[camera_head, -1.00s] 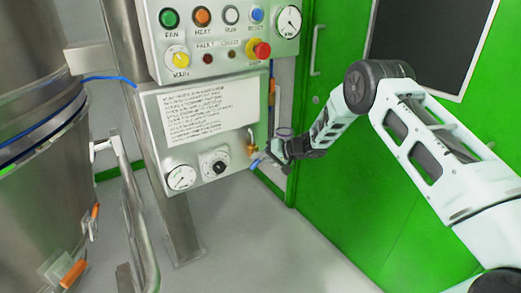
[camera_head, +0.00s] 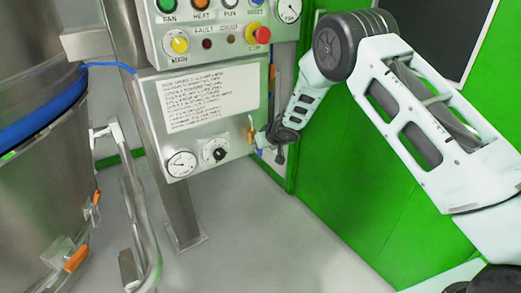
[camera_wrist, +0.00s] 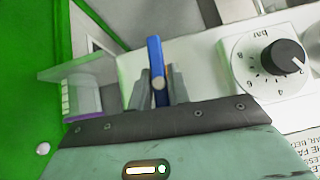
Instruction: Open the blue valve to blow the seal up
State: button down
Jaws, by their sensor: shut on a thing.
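The blue valve handle (camera_wrist: 155,62) stands nearly upright in the wrist view, between the two fingers of my gripper (camera_wrist: 159,85). The fingers are shut on it. In the head view my gripper (camera_head: 263,138) is at the lower right edge of the control panel, and it mostly hides the valve. The seal (camera_head: 42,118) shows as a broad, bulging blue band around the steel vessel at the left. A thin blue hose (camera_head: 108,66) runs from the vessel to the panel.
The lower panel holds a pressure gauge (camera_head: 182,164), a black regulator knob (camera_head: 216,150) and an instruction sheet (camera_head: 210,97). A red stop button (camera_head: 263,35) is above. A green door (camera_head: 350,170) stands behind my arm. A steel rail (camera_head: 138,215) stands by the vessel.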

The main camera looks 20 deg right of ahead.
jog(key=shift+h+b, duration=0.4)
jog(key=shift+b, duration=0.05)
jog(key=c, duration=1.3)
grip_release()
jog(key=p+v, duration=0.1)
jog(key=v, duration=1.6)
jog(key=shift+s+d, duration=0.1)
jog(key=shift+s, duration=0.15)
